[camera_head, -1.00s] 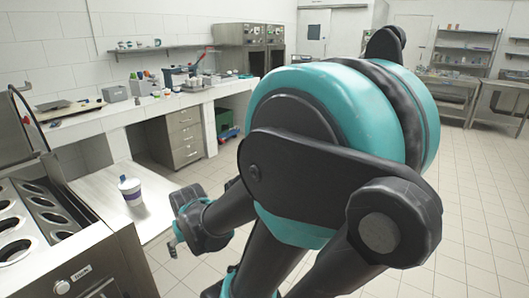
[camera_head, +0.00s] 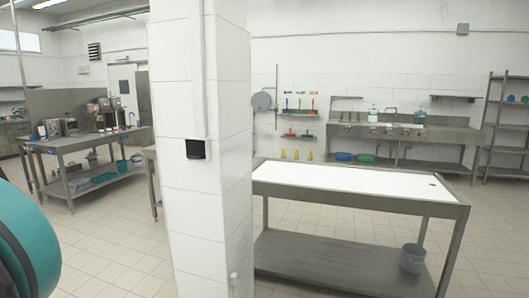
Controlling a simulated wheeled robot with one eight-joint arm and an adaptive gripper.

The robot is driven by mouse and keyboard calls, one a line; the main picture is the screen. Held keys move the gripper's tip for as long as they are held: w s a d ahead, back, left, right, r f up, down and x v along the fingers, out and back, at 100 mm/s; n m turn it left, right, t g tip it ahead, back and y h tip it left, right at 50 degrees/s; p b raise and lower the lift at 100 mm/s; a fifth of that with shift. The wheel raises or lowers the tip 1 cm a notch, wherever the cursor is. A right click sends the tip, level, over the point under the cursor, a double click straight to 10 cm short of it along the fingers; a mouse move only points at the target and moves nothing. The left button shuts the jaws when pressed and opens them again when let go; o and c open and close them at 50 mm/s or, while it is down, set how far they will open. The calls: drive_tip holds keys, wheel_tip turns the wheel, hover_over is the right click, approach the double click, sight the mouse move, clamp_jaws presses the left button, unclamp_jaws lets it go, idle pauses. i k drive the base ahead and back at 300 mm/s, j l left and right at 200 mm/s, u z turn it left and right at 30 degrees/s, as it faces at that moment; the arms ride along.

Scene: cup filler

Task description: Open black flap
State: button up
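A small black fitting (camera_head: 195,149) sits on the left face of a white tiled pillar (camera_head: 203,215). It is too small to tell whether it is the black flap, or whether it is open or shut. No other black flap can be made out. My gripper is out of view; only a teal and black part of my arm shows at the left edge.
A steel table with a white top (camera_head: 350,187) stands right of the pillar, with a grey bucket (camera_head: 413,259) on its lower shelf. A sink counter (camera_head: 405,131) lines the back wall. A steel workbench (camera_head: 95,140) stands at left. Open floor (camera_head: 105,240) lies left of the pillar.

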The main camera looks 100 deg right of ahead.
sight(195, 149)
drive_tip(key=z, duration=0.95)
drive_tip(key=k+z, duration=0.1)
drive_tip(key=z, duration=0.9)
drive_tip(key=k+z, duration=0.1)
drive_tip(key=z, duration=0.85)
